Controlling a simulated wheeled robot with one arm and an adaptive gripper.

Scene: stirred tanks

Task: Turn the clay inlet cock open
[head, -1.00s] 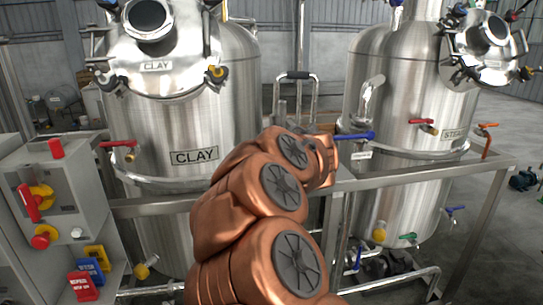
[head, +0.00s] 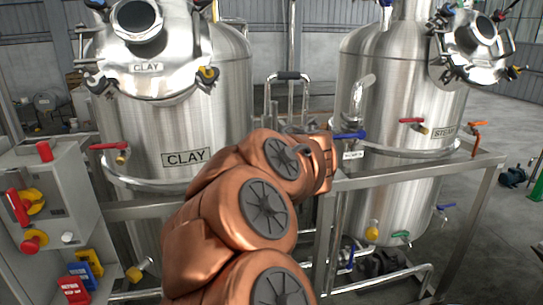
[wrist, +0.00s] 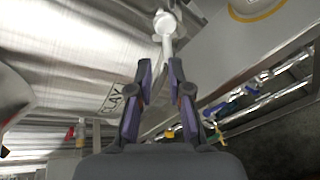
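A blue lever cock (head: 350,135) shows beyond the end of my arm, between the two tanks, with a small label plate (head: 353,155) under it. The plate is too small to read, so I cannot tell whether this is the clay inlet cock. The clay tank (head: 215,115) stands at the left, with a red lever (head: 108,147) on its left side. My gripper is hidden behind my arm in the head view. In the wrist view my gripper (wrist: 161,64) is open and empty. A pale rounded pipe fitting (wrist: 165,22) lies beyond its fingertips, apart from them.
The steam tank (head: 385,100) stands at the right. A metal frame rail (head: 420,172) runs in front of the tanks. A control box (head: 45,200) with red and yellow switches stands at the left. Open floor lies at the far right.

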